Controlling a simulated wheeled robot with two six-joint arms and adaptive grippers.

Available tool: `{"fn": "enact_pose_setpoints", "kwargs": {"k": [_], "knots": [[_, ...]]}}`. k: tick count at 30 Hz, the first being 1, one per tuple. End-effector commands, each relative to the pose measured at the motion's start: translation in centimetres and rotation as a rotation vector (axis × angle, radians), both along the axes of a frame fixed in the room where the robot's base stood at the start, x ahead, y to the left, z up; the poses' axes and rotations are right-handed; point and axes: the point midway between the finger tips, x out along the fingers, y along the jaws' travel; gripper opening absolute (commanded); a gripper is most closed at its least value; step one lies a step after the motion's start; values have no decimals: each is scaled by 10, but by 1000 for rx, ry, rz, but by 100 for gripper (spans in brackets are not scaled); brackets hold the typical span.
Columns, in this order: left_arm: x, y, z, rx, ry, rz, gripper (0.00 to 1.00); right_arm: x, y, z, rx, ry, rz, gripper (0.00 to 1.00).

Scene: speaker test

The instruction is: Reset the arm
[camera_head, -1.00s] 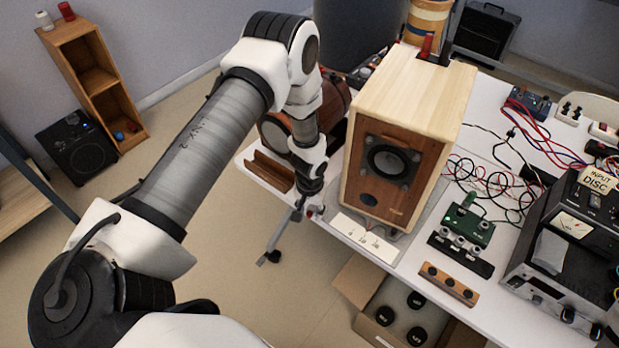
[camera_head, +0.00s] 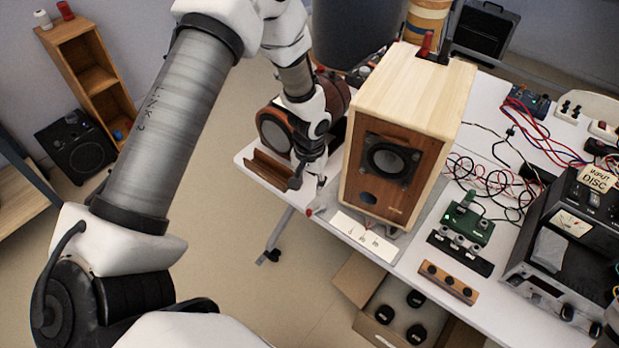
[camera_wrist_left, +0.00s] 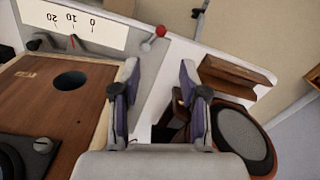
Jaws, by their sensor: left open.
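My left gripper (camera_head: 308,182) hangs beside the left side of the wooden speaker (camera_head: 392,145), over the table's left end. In the left wrist view its two fingers (camera_wrist_left: 160,88) are apart, with nothing held between them. A small red ball (camera_wrist_left: 161,31) on a thin rod shows beyond the fingertips, apart from them; it also shows near the table edge in the head view (camera_head: 309,212). A white scale card (camera_wrist_left: 75,22) marked 0, 10, 20 with a red pointer lies near the speaker's front. My right gripper is not in view.
A brown trough (camera_head: 268,170) and a round-faced brown speaker (camera_head: 275,130) stand left of the gripper. Cables, a green board (camera_head: 468,224) and a metered amplifier (camera_head: 565,250) crowd the right. An open box (camera_head: 350,282) sits below the table's front edge.

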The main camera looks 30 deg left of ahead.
Motion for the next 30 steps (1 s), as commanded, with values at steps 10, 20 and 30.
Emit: {"fn": "enact_pose_setpoints", "kwargs": {"k": [10, 20, 30], "knots": [[0, 0, -1, 0, 0, 0, 44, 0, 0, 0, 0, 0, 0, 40], [-114, -24, -98, -6, 258, -23, 44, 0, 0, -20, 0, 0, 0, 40], [-260, -59, -135, -26, 100, -116, 44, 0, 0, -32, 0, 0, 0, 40]]}}
